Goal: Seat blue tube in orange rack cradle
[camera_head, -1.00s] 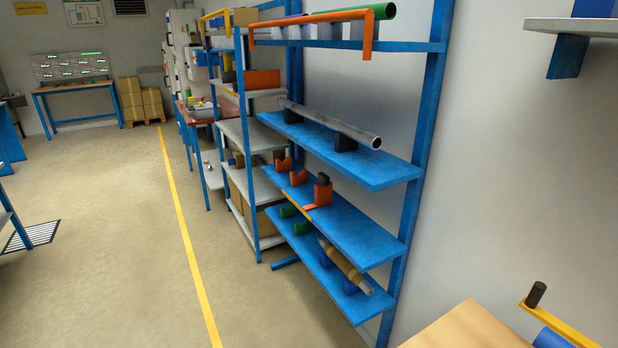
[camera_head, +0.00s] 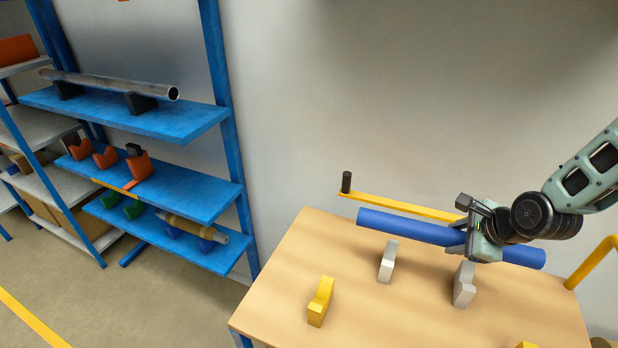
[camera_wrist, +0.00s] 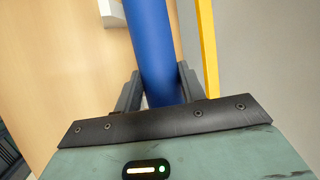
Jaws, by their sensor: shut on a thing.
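The blue tube (camera_head: 405,228) is held level above the wooden table at the right of the head view. My gripper (camera_head: 470,232) is shut on it right of its middle. In the wrist view the blue tube (camera_wrist: 155,50) runs between the two fingers of my gripper (camera_wrist: 157,88). The orange cradles (camera_head: 104,155) stand in a row on the middle blue shelf of the rack at the left, well apart from the tube. The front one (camera_head: 140,168) has a dark block at its top. No tube lies in these cradles.
Grey supports (camera_head: 388,262) and a yellow support (camera_head: 321,302) stand on the table (camera_head: 420,320). A yellow bar (camera_head: 400,205) with a black knob runs behind the tube. A grey pipe (camera_head: 110,84) lies on the shelf above the cradles; a tan-wrapped roll (camera_head: 190,228) lies below.

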